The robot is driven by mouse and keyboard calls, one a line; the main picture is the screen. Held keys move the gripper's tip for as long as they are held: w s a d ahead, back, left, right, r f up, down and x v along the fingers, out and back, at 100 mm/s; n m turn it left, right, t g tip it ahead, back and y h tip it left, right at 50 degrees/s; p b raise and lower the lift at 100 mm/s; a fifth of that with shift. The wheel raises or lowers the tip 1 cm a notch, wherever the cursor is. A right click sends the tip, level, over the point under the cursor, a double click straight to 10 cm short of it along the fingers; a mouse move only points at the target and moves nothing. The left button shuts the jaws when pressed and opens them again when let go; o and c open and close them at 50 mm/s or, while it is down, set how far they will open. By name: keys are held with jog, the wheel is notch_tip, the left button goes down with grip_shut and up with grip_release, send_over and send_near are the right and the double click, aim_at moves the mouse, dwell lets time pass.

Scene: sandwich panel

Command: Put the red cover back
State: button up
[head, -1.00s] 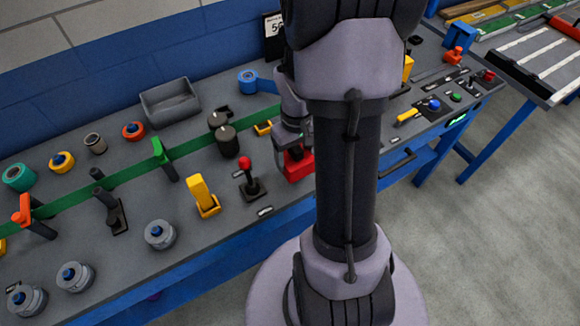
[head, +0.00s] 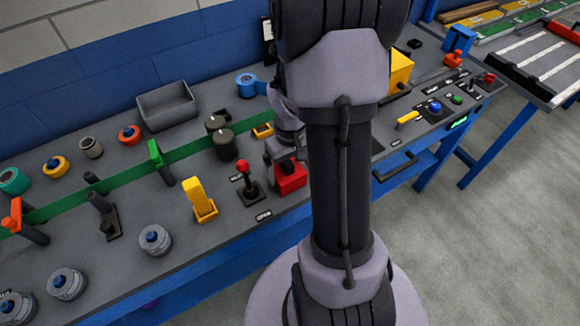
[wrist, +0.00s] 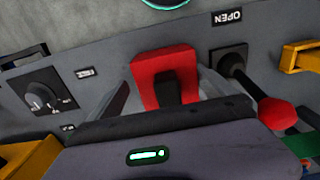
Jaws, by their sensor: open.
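The red cover (wrist: 150,72) is a block-like red part with a dark slot or tab in its front, seen in the wrist view on the grey panel. In the head view the red cover (head: 292,182) sits at the front of the bench, partly hidden by my arm. My gripper (wrist: 165,92) is open, with one grey finger to each side of the red cover. I cannot tell whether either finger touches it. In the head view my gripper (head: 284,152) is just above and behind the cover, its fingers mostly hidden.
A red-balled lever (head: 243,167) stands just left of the cover and shows close by in the wrist view (wrist: 275,110). A yellow handle (head: 200,200) is further left. Dark cylinders (head: 224,145) stand behind. A rotary knob (wrist: 42,95) is at left in the wrist view.

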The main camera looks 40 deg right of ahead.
notch_tip(320, 180, up, 12)
jog(key=p, duration=0.5)
jog(key=shift+r, duration=0.25)
jog(key=a+r+t, duration=0.3)
jog(key=a+r, duration=0.7)
jog(key=a, duration=0.2)
jog(key=s+a+r+t+y+b, duration=0.1)
jog(key=s+a, duration=0.2)
jog(key=a, duration=0.3)
jog(key=s+a+r+m+t+y+b, duration=0.1)
jog(key=s+a+b, duration=0.1)
jog(key=s+a, duration=0.2)
jog(key=shift+a+r+m+t, duration=0.3)
jog(key=shift+a+t, duration=0.1)
jog(key=shift+a, duration=0.6)
jog(key=shift+s, duration=0.1)
